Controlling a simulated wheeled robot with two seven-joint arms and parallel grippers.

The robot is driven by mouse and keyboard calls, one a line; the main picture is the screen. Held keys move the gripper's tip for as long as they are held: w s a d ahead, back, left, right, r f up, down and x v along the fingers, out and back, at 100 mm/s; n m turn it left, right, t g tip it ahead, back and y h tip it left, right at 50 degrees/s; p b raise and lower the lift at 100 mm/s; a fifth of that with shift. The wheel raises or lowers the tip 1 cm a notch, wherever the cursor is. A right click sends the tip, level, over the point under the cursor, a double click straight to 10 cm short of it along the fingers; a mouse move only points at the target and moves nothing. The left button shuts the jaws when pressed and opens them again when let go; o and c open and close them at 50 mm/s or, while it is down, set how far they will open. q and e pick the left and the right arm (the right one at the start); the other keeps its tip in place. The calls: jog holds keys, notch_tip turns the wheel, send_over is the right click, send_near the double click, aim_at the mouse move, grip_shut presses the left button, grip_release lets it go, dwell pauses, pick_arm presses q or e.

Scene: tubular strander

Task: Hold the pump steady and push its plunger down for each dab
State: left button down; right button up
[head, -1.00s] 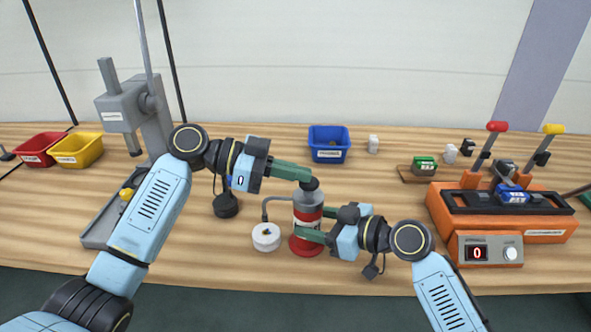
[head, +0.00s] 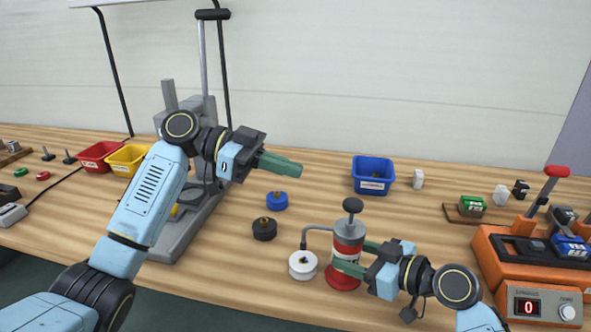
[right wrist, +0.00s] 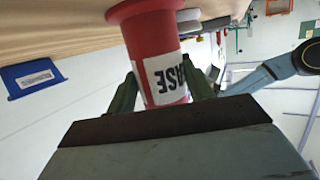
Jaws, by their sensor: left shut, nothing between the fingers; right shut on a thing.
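The pump (head: 346,255) stands upright on the table, with a red body, white label, grey top and red base. Its dark round plunger knob (head: 353,205) stands up on a short stem above the grey top. Its spout reaches left over a white round part (head: 303,264). My right gripper (head: 352,259) is shut on the pump body from the right; in the right wrist view its fingers flank the labelled red body (right wrist: 163,70). My left gripper (head: 299,168) is shut and empty, up and left of the knob, apart from it.
A blue round part (head: 277,201) and a black one (head: 264,229) lie left of the pump. A blue bin (head: 373,175) stands behind it. A grey press (head: 190,170) stands at the left, an orange machine (head: 530,262) with levers at the right.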

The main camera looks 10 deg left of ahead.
dwell(0.4)
jog(key=o, duration=1.2)
